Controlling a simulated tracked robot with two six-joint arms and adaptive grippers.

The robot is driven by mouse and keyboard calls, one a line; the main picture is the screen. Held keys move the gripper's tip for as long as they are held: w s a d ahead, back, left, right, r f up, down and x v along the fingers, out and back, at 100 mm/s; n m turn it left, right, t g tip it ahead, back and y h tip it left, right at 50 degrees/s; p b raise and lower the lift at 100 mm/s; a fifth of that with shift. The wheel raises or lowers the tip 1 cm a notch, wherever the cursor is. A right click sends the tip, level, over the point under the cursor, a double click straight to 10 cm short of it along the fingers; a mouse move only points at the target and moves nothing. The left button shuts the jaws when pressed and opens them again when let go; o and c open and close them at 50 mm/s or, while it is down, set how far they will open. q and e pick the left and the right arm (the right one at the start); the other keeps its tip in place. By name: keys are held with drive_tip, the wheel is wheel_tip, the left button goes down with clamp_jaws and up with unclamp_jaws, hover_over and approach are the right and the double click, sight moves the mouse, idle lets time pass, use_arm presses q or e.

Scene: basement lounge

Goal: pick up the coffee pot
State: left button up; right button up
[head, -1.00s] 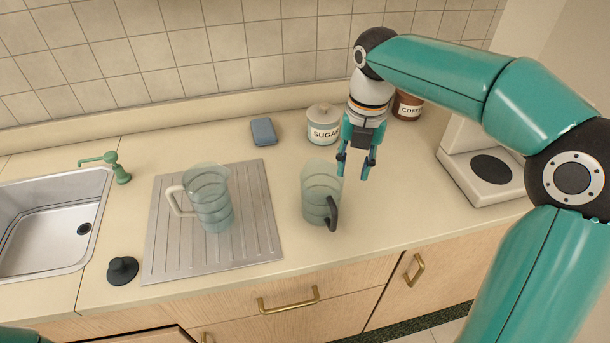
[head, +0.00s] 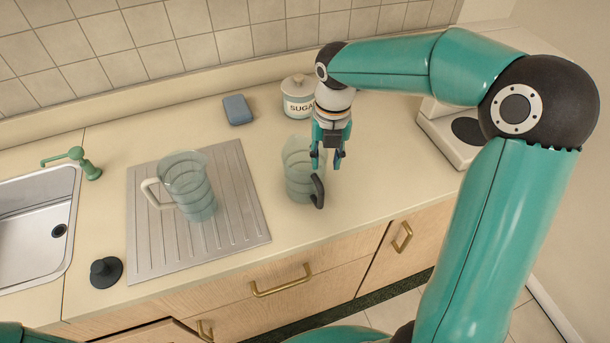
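The coffee pot appears to be the clear glass pot (head: 298,172) with a black handle, upright on the counter right of the drainboard. Its handle (head: 318,192) points toward the front right. My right gripper (head: 326,165) hangs fingers down over the right side of this pot, above the handle. Its fingers are apart with nothing visibly held. Whether a finger touches the pot is hard to tell. A second clear jug (head: 190,187) with a white handle stands on the ribbed drainboard (head: 245,215). My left gripper is out of view.
A sugar jar (head: 298,97) stands behind the pot, and a blue sponge (head: 237,110) lies left of it. A white coffee maker (head: 437,127) is at right, partly behind my arm. A sink (head: 40,220), green faucet (head: 75,157) and black stopper (head: 106,272) are at left.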

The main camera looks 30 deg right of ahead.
sight(324, 175)
drive_tip(key=shift+a+f+p, duration=0.15)
drive_tip(key=shift+f+p, duration=0.1)
drive_tip(key=shift+f, duration=1.15)
drive_tip(key=shift+a+f+p, duration=0.1)
drive_tip(key=shift+f+p, duration=0.15)
drive_tip(key=shift+f, duration=1.1)
drive_tip(key=shift+c, duration=0.2)
clamp_jaws()
